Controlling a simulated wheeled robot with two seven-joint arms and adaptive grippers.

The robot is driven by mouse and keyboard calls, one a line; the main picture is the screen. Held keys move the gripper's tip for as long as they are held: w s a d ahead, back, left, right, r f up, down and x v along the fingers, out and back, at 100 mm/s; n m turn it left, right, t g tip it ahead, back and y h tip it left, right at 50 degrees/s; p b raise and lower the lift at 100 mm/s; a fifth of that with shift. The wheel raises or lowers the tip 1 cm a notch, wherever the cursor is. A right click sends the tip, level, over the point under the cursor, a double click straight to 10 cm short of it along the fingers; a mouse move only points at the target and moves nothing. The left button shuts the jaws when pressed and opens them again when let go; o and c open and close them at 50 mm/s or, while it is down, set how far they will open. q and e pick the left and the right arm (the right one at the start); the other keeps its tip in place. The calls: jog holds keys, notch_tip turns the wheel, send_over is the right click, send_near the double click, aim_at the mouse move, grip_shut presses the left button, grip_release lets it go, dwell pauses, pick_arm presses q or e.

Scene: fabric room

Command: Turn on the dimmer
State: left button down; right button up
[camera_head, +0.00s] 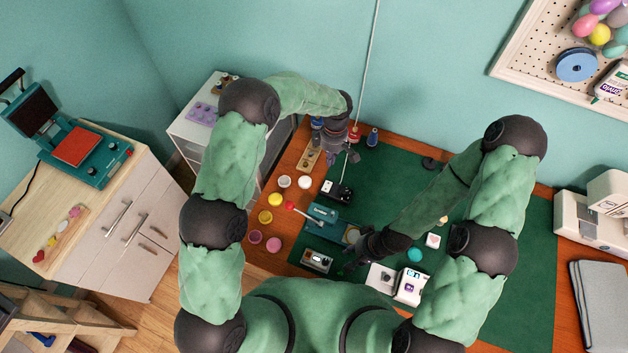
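A small black-and-white box (336,190) lies on the green mat at the lower end of a white cord (369,50). It may be the dimmer, but it is too small to be sure. My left gripper (341,158) is above the back left of the table, a little beyond this box, with its fingers apart and nothing seen in them. My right gripper (350,256) is over the front left of the mat, near a small device with a light spot (317,260). Its dark fingers look apart and empty.
A teal tool (322,214) and several coloured pots (265,216) stand on the table's left side. White boxes (411,285) stand at the front. A sewing machine (600,215) is at the right. The mat's right part (520,270) is clear.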

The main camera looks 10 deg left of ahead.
aim_at(326, 188)
pick_arm(q)
jog(key=shift+s, duration=0.1)
pick_arm(e)
jog(key=shift+w+a+r, duration=0.15)
jog(key=shift+a+r, duration=0.05)
jog(key=shift+a, duration=0.3)
pick_arm(q)
jog(key=f, duration=0.4)
jog(key=s+f, duration=0.1)
jog(key=f, duration=0.9)
jog(key=shift+s+a+p, duration=0.2)
jog(key=shift+s+p, duration=0.1)
jog(key=shift+p, duration=0.1)
pick_arm(e)
jog(key=shift+r, duration=0.3)
jog(key=shift+f, duration=0.15)
